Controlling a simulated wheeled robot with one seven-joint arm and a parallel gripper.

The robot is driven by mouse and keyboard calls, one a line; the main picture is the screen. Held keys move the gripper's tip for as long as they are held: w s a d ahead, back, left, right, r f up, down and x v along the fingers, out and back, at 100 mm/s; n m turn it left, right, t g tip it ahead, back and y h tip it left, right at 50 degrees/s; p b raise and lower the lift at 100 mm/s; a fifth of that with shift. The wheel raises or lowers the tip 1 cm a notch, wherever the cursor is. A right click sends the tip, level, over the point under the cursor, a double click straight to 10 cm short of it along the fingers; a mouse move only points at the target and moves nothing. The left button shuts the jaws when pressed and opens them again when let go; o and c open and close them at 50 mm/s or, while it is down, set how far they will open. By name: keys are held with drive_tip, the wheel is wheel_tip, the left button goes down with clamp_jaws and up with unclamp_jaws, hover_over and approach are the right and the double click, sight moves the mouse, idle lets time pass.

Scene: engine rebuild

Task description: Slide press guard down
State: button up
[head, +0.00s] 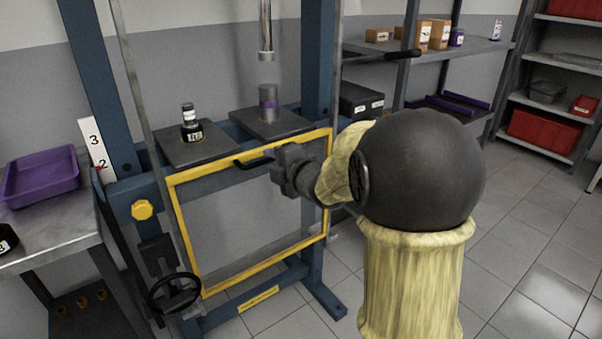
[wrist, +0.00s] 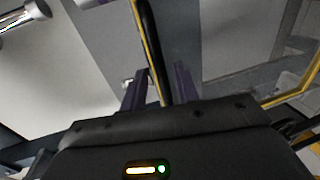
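The press guard (head: 252,270) is a clear pane in a yellow frame on the front of the blue press. It sits low, with its top edge about level with the press plates. A black handle (head: 252,163) is on its top bar. My gripper (head: 276,165) is at the right end of this handle. In the wrist view, the two fingers (wrist: 160,82) stand apart, with the dark handle bar (wrist: 146,30) running between them. The bar lies nearer the left finger, with a gap on the right. Whether a finger touches it is unclear.
A small dark part (head: 190,131) stands on the left plate. A handwheel (head: 174,293) is at lower left. A bench with a purple tray (head: 41,176) is at left.

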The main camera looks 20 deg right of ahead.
drive_tip(key=p+v, duration=0.2)
drive_tip(key=v, duration=1.2)
drive_tip(key=shift+s, duration=0.35)
wheel_tip(320, 180, down, 12)
drive_tip(key=s+d+m+g+h, duration=0.1)
drive_tip(key=s+m+g+h, duration=0.3)
drive_tip(key=m, duration=0.9)
drive_tip(key=s+a+f+m+g, duration=0.5)
drive_tip(key=s+f+m+g, duration=0.3)
drive_tip(key=s+m, duration=0.15)
wheel_tip(320, 180, up, 29)
drive_tip(key=p, duration=2.9)
drive_tip(key=shift+n+h, duration=0.4)
drive_tip(key=shift+n, duration=0.05)
